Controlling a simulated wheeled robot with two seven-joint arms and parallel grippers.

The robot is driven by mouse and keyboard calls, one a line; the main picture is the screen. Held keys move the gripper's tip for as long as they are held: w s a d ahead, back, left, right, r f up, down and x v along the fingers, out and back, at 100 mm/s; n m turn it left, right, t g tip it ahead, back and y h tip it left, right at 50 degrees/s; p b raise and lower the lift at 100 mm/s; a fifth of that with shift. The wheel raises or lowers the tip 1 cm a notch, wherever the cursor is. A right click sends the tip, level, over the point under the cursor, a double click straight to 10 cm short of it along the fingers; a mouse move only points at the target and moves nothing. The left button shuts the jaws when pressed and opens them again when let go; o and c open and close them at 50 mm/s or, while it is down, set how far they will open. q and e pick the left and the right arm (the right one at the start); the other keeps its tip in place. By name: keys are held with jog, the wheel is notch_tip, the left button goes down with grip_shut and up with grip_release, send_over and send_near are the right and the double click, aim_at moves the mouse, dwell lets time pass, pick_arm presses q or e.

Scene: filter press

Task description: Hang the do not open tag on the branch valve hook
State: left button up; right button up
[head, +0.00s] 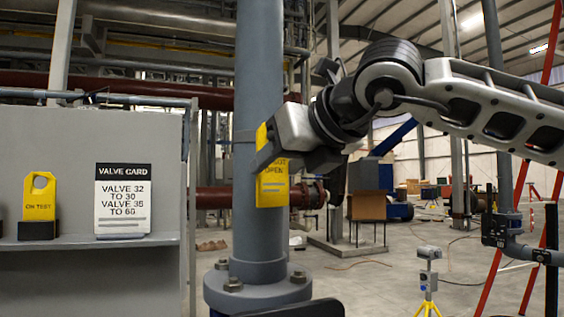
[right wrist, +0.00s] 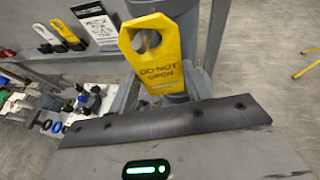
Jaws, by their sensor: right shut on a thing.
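The yellow do not open tag (head: 272,190) is in front of the thick grey vertical pipe (head: 260,110) in the head view, partly covered by my gripper. My right gripper (head: 270,156) is shut on it. In the right wrist view the tag (right wrist: 163,88) stands up beyond the dark gripper edge, its hole at the top and its lettering facing the camera. Whether the tag touches the pipe I cannot tell. I cannot make out the branch valve hook in either view. My left gripper is not in view.
A grey panel with a shelf (head: 90,243) at left holds a yellow "on test" tag (head: 39,200) and a valve card (head: 122,200). The pipe ends in a bolted flange (head: 258,290) below. A red ladder (head: 520,200) and a small pipe fitting (head: 500,232) stand at right.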

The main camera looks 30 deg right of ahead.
jog(key=o, duration=1)
jog(key=shift+s, duration=0.1)
jog(key=b+v, duration=0.2)
jog(key=v, duration=1.3)
jog(key=shift+s+r+b, duration=0.25)
jog(key=shift+s+b, duration=0.05)
jog(key=shift+s, duration=0.05)
